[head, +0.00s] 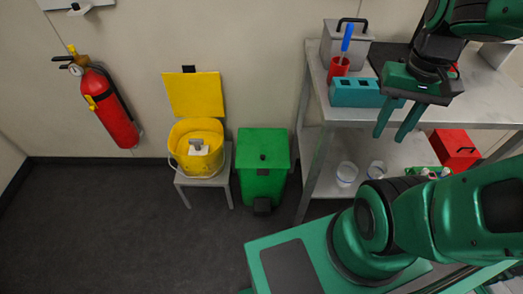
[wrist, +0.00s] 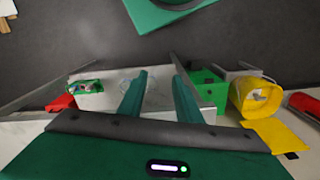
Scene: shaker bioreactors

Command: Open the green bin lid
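The green bin (head: 264,180) stands on the floor between the yellow bin and the metal bench. Its green lid (head: 264,148) lies shut on top, with a small dark knob in the middle and a dark pedal at the bottom front. In the wrist view the green bin (wrist: 206,95) is right of my fingers, partly hidden by the bench edge and a finger. My gripper (head: 397,136) is open and empty, fingers pointing down in front of the bench, to the right of the bin and apart from it. In the wrist view its two fingers (wrist: 158,95) stand apart.
The yellow bin (head: 197,165) with raised lid stands on a small stool (head: 223,188) left of the green bin. The metal bench (head: 316,90) holds a teal rack, red cup and grey box. A fire extinguisher (head: 110,110) hangs on the wall. The floor (head: 130,220) at left is clear.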

